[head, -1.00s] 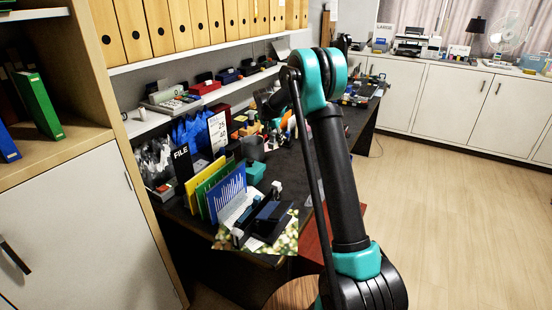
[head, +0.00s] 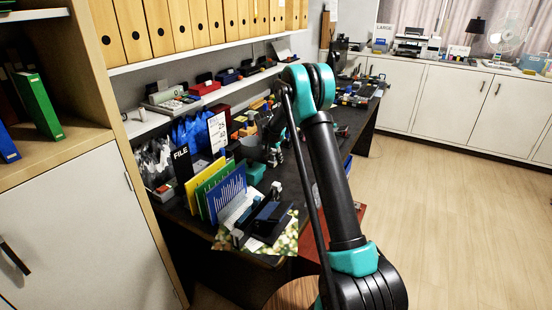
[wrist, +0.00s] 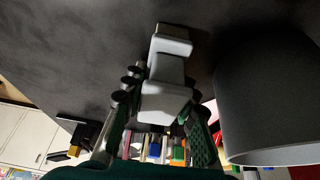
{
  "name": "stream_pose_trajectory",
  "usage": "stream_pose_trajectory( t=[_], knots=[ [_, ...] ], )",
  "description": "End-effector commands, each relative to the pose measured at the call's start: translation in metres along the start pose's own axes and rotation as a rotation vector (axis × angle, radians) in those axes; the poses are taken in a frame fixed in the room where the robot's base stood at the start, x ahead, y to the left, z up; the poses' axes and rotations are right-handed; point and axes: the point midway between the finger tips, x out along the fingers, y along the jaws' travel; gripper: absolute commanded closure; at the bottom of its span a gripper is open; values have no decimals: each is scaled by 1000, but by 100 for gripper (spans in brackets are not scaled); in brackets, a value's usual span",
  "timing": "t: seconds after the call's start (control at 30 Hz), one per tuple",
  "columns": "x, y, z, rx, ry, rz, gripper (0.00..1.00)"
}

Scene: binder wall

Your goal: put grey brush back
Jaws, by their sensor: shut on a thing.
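My gripper (wrist: 160,100) is shut on the grey brush (wrist: 166,98), a pale grey blocky piece between the fingers in the wrist view. The brush's far end points toward the dark desk surface (wrist: 70,45); I cannot tell whether it touches. A dark grey round cup (wrist: 265,100) stands close on the right, apart from the brush. In the head view my gripper (head: 275,155) is low over the desk, to the right of the dark cup (head: 250,148). The brush is too small to make out there.
A shelf (head: 150,122) with small items runs along the left. Coloured items crowd the far desk. The floor on the right is clear.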

Motion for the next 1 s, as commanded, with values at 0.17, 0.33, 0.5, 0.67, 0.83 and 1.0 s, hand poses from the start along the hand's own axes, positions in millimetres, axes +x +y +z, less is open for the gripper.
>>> stream_pose_trajectory(
  t=[0.17, 0.33, 0.5, 0.67, 0.83, 1.0],
  knots=[
    [2, 0, 1, 0, 0, 0, 67],
    [2, 0, 1, 0, 0, 0, 51],
    [2, 0, 1, 0, 0, 0, 51],
    [-2, 0, 0, 0, 0, 0, 51],
    [-26, 0, 0, -1, 0, 0, 51],
    [-62, 0, 0, -1, 0, -1, 51]
  ],
)
